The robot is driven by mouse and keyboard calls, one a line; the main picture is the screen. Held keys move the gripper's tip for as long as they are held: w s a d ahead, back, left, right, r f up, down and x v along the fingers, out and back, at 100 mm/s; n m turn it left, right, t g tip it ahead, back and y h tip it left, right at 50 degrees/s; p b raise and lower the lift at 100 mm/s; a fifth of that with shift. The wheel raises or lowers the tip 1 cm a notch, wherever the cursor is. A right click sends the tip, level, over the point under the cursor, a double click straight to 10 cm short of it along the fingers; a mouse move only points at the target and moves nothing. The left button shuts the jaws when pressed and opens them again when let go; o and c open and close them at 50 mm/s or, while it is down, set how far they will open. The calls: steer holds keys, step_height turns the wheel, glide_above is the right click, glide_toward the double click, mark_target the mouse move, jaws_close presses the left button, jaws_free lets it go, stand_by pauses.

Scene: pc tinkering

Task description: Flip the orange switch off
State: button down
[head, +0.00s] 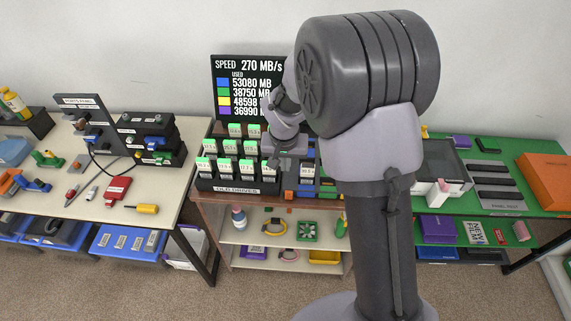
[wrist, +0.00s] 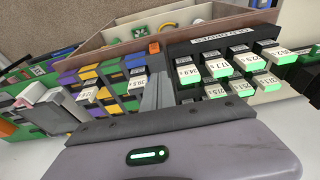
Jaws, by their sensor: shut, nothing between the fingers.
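The orange switch (wrist: 154,47) is a small block at the bench's front edge, beside the old drives rack, in the wrist view. In the head view it seems to be the small orange spot (head: 289,195) just below my gripper (head: 284,167). My gripper's grey fingers (wrist: 156,82) are shut and empty, with their tips close to the switch in the wrist view. I cannot tell whether they touch it. Whether the switch is on or off is too small to tell.
The old drives rack (head: 238,187) with several green-topped drives is at my gripper's left in the head view. Coloured slots holding a few drives (head: 307,171) stand at its right. A monitor (head: 232,65) stands behind. Shelves (head: 270,234) lie below the bench.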

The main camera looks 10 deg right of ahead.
mark_target(289, 195)
steer(key=s+d+f+n+t+b, duration=0.35)
steer(key=s+d+f+n, duration=0.2)
steer(key=n, duration=0.45)
steer(key=s+a+f+n+y+b, duration=0.2)
steer(key=s+a+n+y, duration=0.1)
steer(key=s+n, duration=0.2)
steer(key=shift+s+n+t, duration=0.15)
steer(key=shift+n+t, duration=0.2)
steer(key=shift+n, duration=0.65)
steer(key=shift+f, duration=0.1)
steer(key=w+f+b, duration=0.1)
steer(key=w+f, duration=0.2)
steer(key=w+f+b, duration=0.2)
steer(key=w, duration=0.1)
steer(key=w+a+f+b, duration=0.1)
steer(key=w+f+b, duration=0.1)
steer(key=w+f, duration=0.1)
steer(key=shift+w+f, duration=0.1)
steer(key=shift+f, duration=0.25)
steer(key=shift+d, duration=0.1)
